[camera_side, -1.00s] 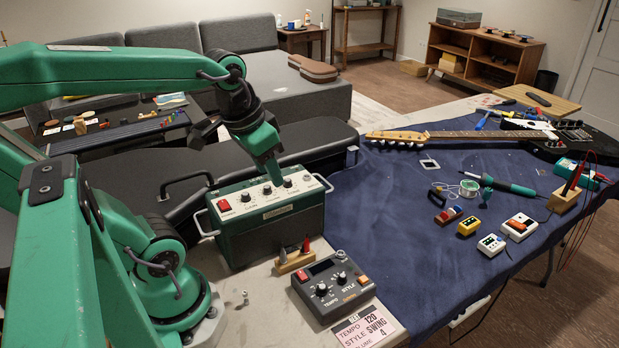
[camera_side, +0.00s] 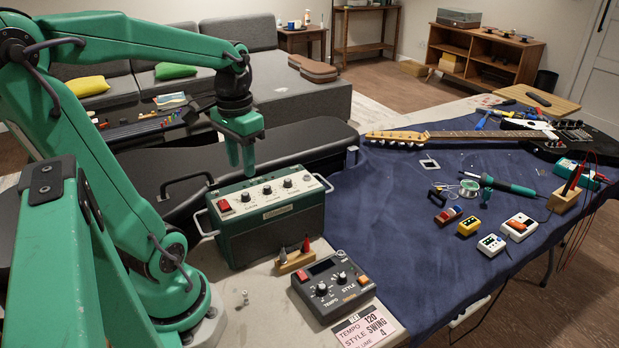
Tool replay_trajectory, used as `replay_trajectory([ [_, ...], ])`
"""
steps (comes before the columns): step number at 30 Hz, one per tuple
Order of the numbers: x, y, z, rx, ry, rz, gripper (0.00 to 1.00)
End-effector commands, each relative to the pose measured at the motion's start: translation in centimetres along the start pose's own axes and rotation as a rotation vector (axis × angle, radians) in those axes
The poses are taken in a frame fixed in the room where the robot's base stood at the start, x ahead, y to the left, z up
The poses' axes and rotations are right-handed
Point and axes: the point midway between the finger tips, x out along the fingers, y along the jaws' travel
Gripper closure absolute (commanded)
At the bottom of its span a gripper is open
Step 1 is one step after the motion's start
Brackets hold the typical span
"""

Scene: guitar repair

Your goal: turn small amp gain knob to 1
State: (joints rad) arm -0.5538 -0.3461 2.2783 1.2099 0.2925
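The small amp (camera_side: 277,222) is a dark green box with a light top panel and side handles, on the table left of the blue cloth. Its panel carries a red switch (camera_side: 225,205) at the left and a row of knobs. The left knob (camera_side: 245,196), middle knob (camera_side: 267,189) and right knob (camera_side: 287,183) show; their markings are too small to read, so I cannot tell which is gain. My gripper (camera_side: 241,170) points down above the back left of the panel, apart from the knobs. It looks empty; the finger gap is hard to judge.
A drum machine (camera_side: 333,285) with knobs and a small wooden block (camera_side: 295,261) holding two tips stand in front of the amp. A dark case (camera_side: 170,180) lies behind it. The guitar (camera_side: 470,134), soldering iron (camera_side: 512,185) and several small pedals lie on the blue cloth (camera_side: 390,240).

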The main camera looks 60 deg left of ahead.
Motion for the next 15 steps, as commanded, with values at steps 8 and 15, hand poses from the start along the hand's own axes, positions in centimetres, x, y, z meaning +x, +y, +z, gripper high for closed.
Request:
replay_trajectory([
  [8,3.0,0.1,0.1,0.000,-0.004,0.001,0.61],
  [15,5.7,0.1,0.0,0.000,-0.003,0.001,0.61],
])
